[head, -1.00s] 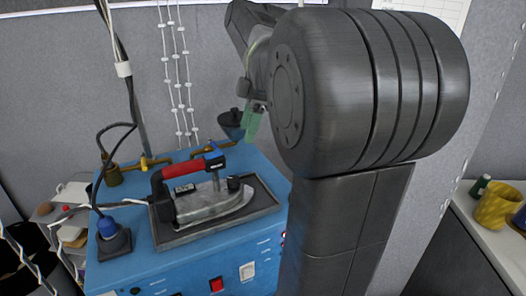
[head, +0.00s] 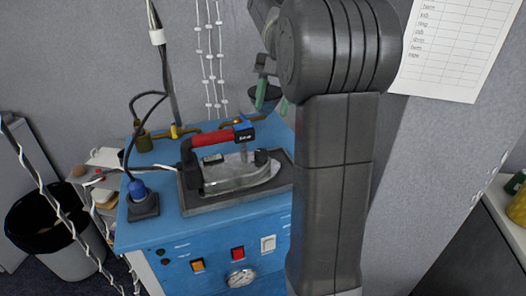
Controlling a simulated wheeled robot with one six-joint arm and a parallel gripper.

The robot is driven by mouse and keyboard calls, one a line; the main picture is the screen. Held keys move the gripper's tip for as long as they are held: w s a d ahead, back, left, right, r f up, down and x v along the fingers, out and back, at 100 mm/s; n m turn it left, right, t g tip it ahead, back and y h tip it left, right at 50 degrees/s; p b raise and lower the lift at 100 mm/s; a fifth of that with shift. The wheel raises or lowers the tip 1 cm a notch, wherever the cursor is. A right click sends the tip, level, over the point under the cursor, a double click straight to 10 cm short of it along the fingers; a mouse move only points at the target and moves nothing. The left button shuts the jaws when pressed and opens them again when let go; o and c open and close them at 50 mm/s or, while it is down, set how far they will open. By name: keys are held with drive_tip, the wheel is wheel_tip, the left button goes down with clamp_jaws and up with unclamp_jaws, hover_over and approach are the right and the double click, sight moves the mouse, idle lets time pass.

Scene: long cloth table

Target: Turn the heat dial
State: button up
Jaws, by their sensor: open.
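An iron (head: 236,172) with a red and blue handle rests on a dark tray (head: 196,203) on top of a blue cabinet (head: 190,240). A black knob (head: 262,157) stands on the iron towards its tip; it may be the heat dial, but I cannot make out its markings. A round white-faced dial or gauge (head: 240,278) is on the cabinet's front. My gripper (head: 270,103) is open, its green fingertips above and behind the iron's handle, apart from the iron. My arm hides part of the gripper and the cabinet's right side.
A blue plug (head: 138,190) with a black cable stands left of the iron. Brass pipes (head: 180,131) run behind it. Orange (head: 198,264) and red (head: 238,253) switches are on the front. A black bin (head: 45,235) stands at left, a counter (head: 505,215) at right.

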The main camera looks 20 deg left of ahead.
sight(262, 151)
drive_tip(key=x, duration=1.1)
drive_tip(key=shift+s+b, duration=0.1)
drive_tip(key=shift+b, duration=0.25)
drive_tip(key=shift+c, duration=0.4)
drive_tip(key=c, duration=0.9)
drive_tip(key=shift+d+m+y, duration=0.1)
drive_tip(key=shift+m+y, duration=0.5)
drive_tip(key=shift+m, duration=1)
drive_tip(key=o, duration=1)
drive_tip(key=p+v, duration=0.1)
drive_tip(key=v, duration=1.2)
drive_tip(key=shift+r, duration=0.45)
